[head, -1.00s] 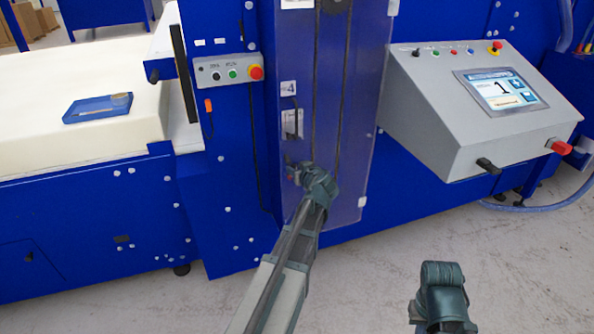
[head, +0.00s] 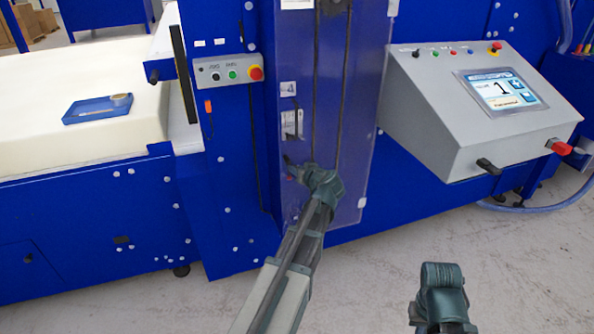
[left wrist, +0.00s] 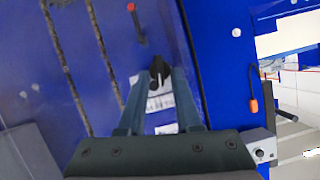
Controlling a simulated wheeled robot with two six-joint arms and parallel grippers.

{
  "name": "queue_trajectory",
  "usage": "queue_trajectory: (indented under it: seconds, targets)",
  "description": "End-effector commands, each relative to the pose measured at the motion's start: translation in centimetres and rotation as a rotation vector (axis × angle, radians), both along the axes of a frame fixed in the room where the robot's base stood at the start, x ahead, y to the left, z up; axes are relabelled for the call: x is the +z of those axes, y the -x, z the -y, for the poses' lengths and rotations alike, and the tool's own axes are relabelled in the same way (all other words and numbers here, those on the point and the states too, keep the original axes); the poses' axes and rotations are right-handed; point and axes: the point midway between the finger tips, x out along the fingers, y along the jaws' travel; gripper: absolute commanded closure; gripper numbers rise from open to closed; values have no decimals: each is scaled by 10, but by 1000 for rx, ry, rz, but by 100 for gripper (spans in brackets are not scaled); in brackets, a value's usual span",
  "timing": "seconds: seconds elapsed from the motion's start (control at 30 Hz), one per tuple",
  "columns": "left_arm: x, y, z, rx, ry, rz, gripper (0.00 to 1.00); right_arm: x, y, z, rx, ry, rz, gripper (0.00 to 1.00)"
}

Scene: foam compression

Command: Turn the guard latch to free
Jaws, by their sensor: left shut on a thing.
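The clear guard (head: 350,130) is a tall see-through panel on the blue machine. My left gripper (head: 294,165) is at its lower left side, below a white label. In the left wrist view, the two fingers of my left gripper (left wrist: 158,88) close in on a small black lever, the guard latch (left wrist: 158,69). The gripper is shut on it. The fingers partly hide the latch, so its exact angle is hard to tell. My right gripper (head: 443,295) is low in the head view, away from the machine. Its fingertips do not show.
A grey console (head: 470,125) with a lit screen stands right of the guard. A button box (head: 228,72) is to the left. A blue tray (head: 97,108) lies on the cream foam block (head: 60,140). The floor (head: 380,270) before the machine is clear.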

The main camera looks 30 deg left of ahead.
Motion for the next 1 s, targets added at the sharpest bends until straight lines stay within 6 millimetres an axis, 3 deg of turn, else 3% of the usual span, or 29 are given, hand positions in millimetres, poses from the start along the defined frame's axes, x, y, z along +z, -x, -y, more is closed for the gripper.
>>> queue_trajectory:
  seconds: [0.47,1.0]
  targets:
    - [-7,-6,5,2,-287,-342,100,-22,0,0,0,0,0,100]
    - [-15,-9,8,2,-617,-730,100,-62,0,0,0,0,0,100]
